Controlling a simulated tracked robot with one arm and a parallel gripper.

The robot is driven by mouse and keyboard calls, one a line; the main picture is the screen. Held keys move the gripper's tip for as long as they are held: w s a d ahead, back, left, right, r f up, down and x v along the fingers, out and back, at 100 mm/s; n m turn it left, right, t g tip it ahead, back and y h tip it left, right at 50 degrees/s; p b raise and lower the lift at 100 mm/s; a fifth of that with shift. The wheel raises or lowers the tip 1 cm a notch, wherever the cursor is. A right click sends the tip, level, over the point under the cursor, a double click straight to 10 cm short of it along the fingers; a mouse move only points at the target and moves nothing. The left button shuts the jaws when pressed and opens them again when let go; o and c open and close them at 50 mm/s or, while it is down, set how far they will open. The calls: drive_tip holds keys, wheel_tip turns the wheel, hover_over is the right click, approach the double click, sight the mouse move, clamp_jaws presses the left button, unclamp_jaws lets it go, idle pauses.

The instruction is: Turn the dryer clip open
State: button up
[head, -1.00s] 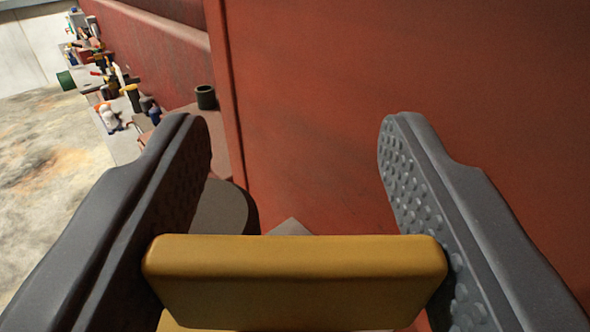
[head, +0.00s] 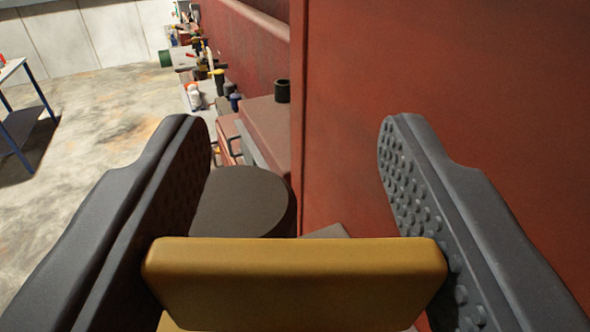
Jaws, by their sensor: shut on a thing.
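The yellow clip (head: 295,280), a wide bar with rounded edges, lies across the bottom middle of the head view. I take it to be the dryer clip. My gripper (head: 297,215) has its two dark grey, studded fingers on either side of the bar. The fingers are shut on its two ends. The lower part of the clip is cut off by the picture's edge, and what it is fixed to cannot be seen.
A large red panel (head: 440,90) fills the right side, close ahead. A dark round-topped object (head: 240,200) stands behind the left finger. A ledge with a dark cup (head: 282,91) and several bottles and tools runs back. A blue-legged table (head: 22,115) stands far left on open floor.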

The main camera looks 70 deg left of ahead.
drive_tip(key=shift+s+r+n+g+y, duration=0.1)
drive_tip(key=shift+n+g+y, duration=0.15)
drive_tip(key=shift+n+g, duration=0.85)
drive_tip(key=shift+s+f+n+g+y, duration=0.15)
drive_tip(key=shift+n+g+y, duration=0.3)
drive_tip(key=shift+g, duration=1.05)
drive_tip(key=shift+s+r+n+g+y, duration=0.1)
drive_tip(key=shift+r+n+g, duration=0.05)
drive_tip(key=shift+n+g, duration=1)
drive_tip(key=o, duration=1)
drive_tip(key=shift+c, duration=0.2)
